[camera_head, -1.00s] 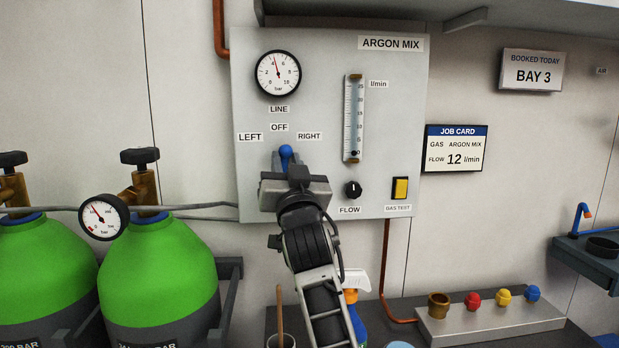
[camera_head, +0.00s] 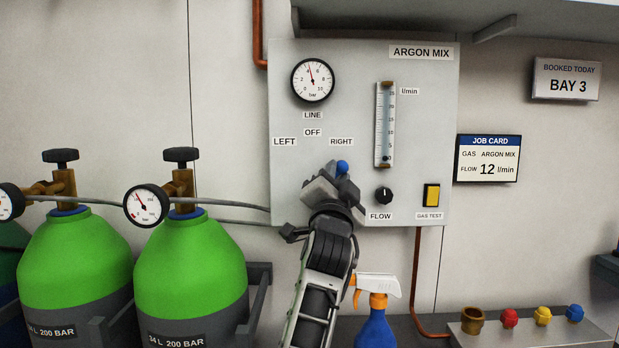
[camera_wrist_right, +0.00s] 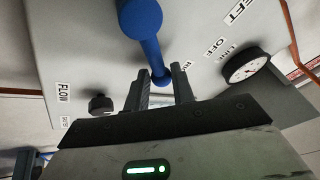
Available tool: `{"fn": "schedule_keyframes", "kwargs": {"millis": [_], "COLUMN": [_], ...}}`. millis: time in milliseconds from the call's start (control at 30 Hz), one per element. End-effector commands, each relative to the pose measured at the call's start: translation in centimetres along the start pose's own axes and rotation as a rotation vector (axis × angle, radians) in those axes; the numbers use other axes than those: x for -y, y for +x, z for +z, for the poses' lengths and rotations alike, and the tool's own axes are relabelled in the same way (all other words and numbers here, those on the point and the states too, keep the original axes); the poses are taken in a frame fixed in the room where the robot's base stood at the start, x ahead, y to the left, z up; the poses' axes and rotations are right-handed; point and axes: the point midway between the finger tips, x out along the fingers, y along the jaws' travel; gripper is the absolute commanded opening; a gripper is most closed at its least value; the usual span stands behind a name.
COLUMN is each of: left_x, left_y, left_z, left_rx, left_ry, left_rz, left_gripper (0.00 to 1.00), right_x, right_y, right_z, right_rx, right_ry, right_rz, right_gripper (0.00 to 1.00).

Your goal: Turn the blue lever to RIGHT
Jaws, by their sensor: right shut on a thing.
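The blue lever (camera_head: 342,167) is on the grey ARGON MIX panel. Its round blue end shows just below the RIGHT label (camera_head: 341,142), to the right of the OFF label (camera_head: 313,132). My right gripper (camera_head: 333,187) is shut on the lever, is turned to slant across the panel, and hides most of it in the head view. In the right wrist view the blue lever (camera_wrist_right: 150,48) runs down between the two fingers of my right gripper (camera_wrist_right: 165,88). My left gripper is in neither view.
The FLOW knob (camera_head: 384,195), yellow GAS TEST switch (camera_head: 431,195) and flow tube (camera_head: 385,125) are right of the gripper. Green gas cylinders (camera_head: 190,262) stand at the left. A spray bottle (camera_head: 376,325) stands below the panel, close to my right arm.

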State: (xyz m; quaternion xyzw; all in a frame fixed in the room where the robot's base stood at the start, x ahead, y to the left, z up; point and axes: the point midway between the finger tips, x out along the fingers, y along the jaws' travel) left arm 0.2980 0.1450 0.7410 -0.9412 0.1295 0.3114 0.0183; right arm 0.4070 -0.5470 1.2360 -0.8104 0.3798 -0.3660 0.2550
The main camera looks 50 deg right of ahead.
Motion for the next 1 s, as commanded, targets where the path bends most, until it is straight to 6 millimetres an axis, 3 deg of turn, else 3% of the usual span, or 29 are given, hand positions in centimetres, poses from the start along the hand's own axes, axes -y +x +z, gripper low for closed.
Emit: {"fn": "schedule_keyframes", "kwargs": {"millis": [500,533,567,867,1000], "left_x": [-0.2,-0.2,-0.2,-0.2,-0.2], "left_y": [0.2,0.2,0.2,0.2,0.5], "left_z": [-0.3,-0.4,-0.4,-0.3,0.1], "left_rx": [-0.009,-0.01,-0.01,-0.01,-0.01], "left_ry": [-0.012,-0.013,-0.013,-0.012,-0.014], "left_rz": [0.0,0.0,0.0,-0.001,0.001], "left_gripper": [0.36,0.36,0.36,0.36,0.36], "right_x": [-0.7,-0.7,-0.7,-0.6,-0.7], "right_y": [0.0,0.0,0.0,-0.1,-1.5], "right_z": [-0.3,-0.3,-0.3,-0.4,-0.2], "right_rx": [-0.007,-0.007,-0.007,-0.009,-0.008], "right_ry": [0.015,0.015,0.014,0.013,0.013], "right_rz": [0.017,0.017,0.017,0.014,0.014], "right_gripper": [0.0,0.33,0.36,0.36,0.36]}}
